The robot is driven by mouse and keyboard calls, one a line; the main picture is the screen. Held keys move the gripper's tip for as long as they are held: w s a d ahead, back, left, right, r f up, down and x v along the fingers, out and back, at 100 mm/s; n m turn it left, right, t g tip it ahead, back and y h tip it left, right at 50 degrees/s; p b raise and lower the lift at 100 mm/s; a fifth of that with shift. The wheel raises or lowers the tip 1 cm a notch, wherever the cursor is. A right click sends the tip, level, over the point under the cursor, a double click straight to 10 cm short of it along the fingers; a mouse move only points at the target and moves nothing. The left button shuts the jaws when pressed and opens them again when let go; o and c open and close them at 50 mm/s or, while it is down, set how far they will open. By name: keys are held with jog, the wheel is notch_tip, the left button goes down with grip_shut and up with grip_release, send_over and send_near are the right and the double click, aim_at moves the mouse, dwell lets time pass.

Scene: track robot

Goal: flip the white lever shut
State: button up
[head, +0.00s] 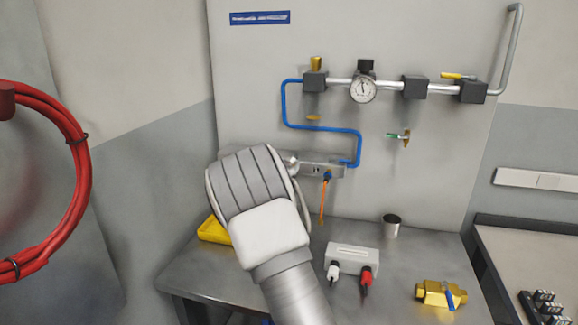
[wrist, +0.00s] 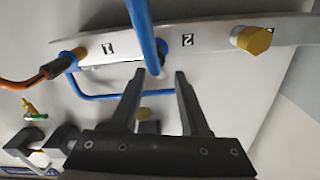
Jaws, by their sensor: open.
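A small white lever (head: 333,272) sits beside a red lever (head: 366,279) on the front of a light grey box (head: 352,257) on the bench. Its exact position is too small to tell. The white lever does not show in the wrist view. In the wrist view my gripper (wrist: 160,78) is open, its two dark fingers apart with nothing clearly held between them. It points at the metal manifold (wrist: 205,40) on the wall panel, well away from the grey box. In the head view my arm hides the fingers and part of the manifold.
A blue hose (wrist: 145,35) and an orange hose (wrist: 22,84) join the manifold close ahead. A brass plug (wrist: 254,40) is on it. On the bench stand a metal cup (head: 391,226), a brass valve (head: 436,294) and a yellow tray (head: 213,231). A gauge (head: 363,89) hangs above.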

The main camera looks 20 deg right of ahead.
jog(key=shift+w+d, duration=0.1)
jog(key=shift+w, duration=0.05)
jog(key=shift+c, duration=0.2)
grip_shut()
jog(key=shift+d+f+b, duration=0.1)
jog(key=shift+b, duration=0.4)
